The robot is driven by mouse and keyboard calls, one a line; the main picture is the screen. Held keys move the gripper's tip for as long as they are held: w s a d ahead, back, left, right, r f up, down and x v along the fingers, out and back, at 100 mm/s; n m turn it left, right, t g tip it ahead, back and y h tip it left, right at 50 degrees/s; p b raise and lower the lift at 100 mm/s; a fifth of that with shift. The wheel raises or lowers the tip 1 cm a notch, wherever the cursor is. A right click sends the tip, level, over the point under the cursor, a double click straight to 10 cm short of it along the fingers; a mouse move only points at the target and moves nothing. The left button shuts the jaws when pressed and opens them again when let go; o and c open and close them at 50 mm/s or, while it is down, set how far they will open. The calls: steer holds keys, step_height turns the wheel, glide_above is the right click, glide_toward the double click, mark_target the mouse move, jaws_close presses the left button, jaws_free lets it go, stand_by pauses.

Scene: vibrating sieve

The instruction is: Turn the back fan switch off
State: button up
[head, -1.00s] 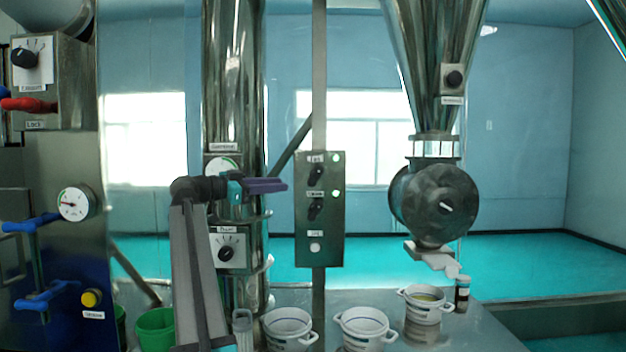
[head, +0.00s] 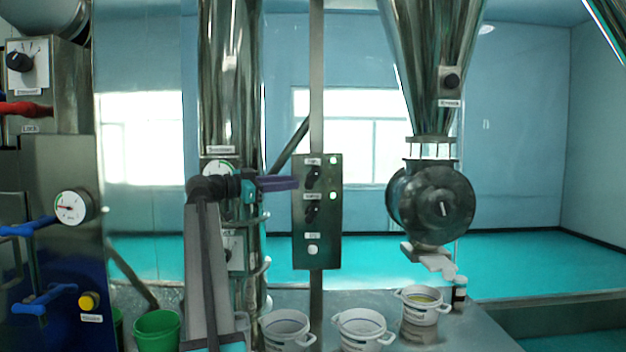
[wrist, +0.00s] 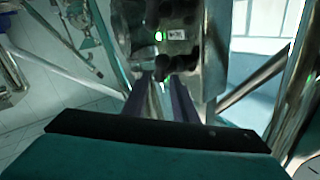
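A grey control panel (head: 328,232) stands on a post in the middle of the head view. It has an upper black knob (head: 313,177), a lower black knob (head: 311,213), green lights and a white button (head: 313,250). The labels are too blurred to tell which knob is the back fan switch. My gripper (head: 294,183), with purple fingers, is at the panel's left edge, near the upper knob's height. In the wrist view, the fingers (wrist: 162,92) are apart with a gap between them, and a dark knob (wrist: 178,64) shows just beyond their tips. Contact cannot be told.
A steel column (head: 232,80) with a gauge stands behind my arm. White buckets (head: 362,326) line the bench below. A hopper with a round valve (head: 428,203) is on the right. A cabinet with red and blue handles (head: 48,298) is on the left.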

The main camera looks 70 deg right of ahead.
mark_target(309, 182)
steer(key=p+x, duration=0.3)
steer(key=x, duration=0.6)
steer(key=shift+s+d, duration=0.1)
steer(key=shift+d, duration=0.1)
jaws_close()
steer(key=shift+a+f, duration=0.1)
steer(key=shift+f, duration=0.15)
steer(key=shift+r, duration=0.1)
